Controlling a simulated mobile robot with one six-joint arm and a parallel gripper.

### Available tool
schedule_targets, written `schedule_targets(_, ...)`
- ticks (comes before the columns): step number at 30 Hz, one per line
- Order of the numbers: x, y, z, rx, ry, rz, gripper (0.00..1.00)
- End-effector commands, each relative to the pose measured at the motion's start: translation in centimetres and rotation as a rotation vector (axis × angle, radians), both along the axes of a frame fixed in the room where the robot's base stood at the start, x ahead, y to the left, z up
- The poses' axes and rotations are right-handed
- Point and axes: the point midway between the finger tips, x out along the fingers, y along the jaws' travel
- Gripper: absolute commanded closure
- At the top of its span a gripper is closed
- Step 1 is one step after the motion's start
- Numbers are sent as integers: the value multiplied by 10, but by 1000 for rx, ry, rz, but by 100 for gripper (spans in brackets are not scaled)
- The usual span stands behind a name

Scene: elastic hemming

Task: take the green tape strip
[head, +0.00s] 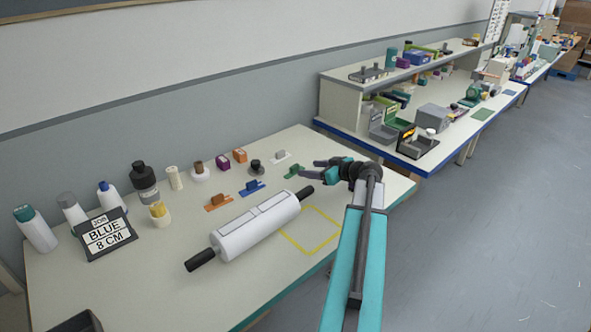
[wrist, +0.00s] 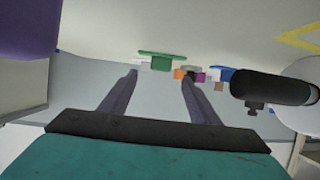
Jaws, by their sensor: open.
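The green tape strip (head: 294,172) lies on the near table, at the right end of a row of coloured strips. It has a raised green block on it.
A blue strip (head: 251,187), an orange strip (head: 218,202) and a white strip (head: 280,156) lie nearby. A white roller (head: 255,228) with black handles lies in front. A yellow outlined square (head: 312,232) is bare. Bottles and a "BLUE 8 CM" sign (head: 106,235) stand at left.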

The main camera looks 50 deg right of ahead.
Motion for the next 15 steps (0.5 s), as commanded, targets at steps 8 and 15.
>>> schedule_targets(8, 34, -1, -13, 1, 0, 0, 44)
schedule_targets(15, 41, 0, -18, 1, 0, -1, 44)
